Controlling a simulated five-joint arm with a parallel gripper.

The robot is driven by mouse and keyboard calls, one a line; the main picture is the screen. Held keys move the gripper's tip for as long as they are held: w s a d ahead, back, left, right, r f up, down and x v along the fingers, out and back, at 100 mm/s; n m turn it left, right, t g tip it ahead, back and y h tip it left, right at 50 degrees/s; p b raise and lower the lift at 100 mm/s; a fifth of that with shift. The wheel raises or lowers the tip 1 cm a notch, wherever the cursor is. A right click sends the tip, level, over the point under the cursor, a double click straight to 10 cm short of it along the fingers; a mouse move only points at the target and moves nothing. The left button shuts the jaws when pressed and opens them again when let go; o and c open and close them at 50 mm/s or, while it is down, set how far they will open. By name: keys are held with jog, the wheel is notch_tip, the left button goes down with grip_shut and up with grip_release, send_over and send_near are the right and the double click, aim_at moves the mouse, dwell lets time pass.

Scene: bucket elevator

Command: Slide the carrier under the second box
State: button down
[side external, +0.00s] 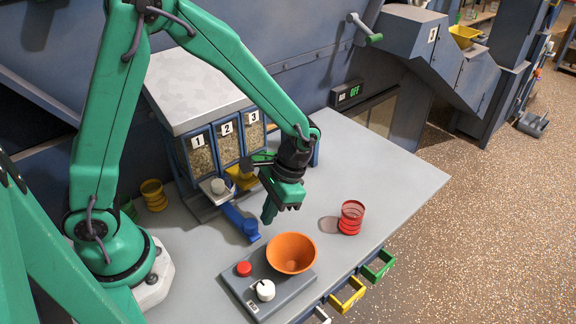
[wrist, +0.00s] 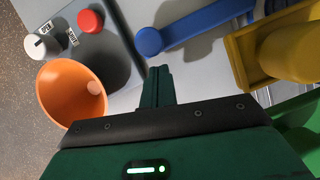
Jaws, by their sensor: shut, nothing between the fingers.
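Three grain boxes with windows stand under a grey top, numbered 1 (side external: 202,158), 2 (side external: 228,142) and 3 (side external: 254,131). A pale block (side external: 212,193) with a round knob, probably the carrier, sits low in front of box 1. A blue arm with a round end (side external: 238,220) reaches out below it; it also shows in the wrist view (wrist: 205,22). A yellow part (side external: 240,178) is below box 2, partly behind my gripper. My gripper (side external: 268,214) is shut and empty above the table, right of the blue arm. Its fingers (wrist: 160,75) are together in the wrist view.
An orange bowl (side external: 291,253) sits on a grey device (side external: 250,295) with a red button (side external: 244,269) and white knob (side external: 265,290). A red cup (side external: 351,217) stands right, a yellow cup (side external: 153,195) left. The table's right side (side external: 400,180) is clear.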

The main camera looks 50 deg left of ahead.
aim_at(248, 227)
jog(key=shift+s, duration=0.3)
jog(key=shift+s, duration=0.1)
jog(key=shift+s, duration=2.4)
jog(key=shift+w, duration=0.15)
jog(key=shift+w+d, duration=0.2)
jog(key=shift+w, duration=0.9)
jog(key=shift+w+d, duration=0.2)
jog(key=shift+w, duration=0.65)
jog(key=a+v, duration=0.1)
jog(key=v, duration=0.9)
jog(key=shift+d, duration=0.4)
jog(key=shift+s+r, duration=0.1)
jog(key=shift+s, duration=0.05)
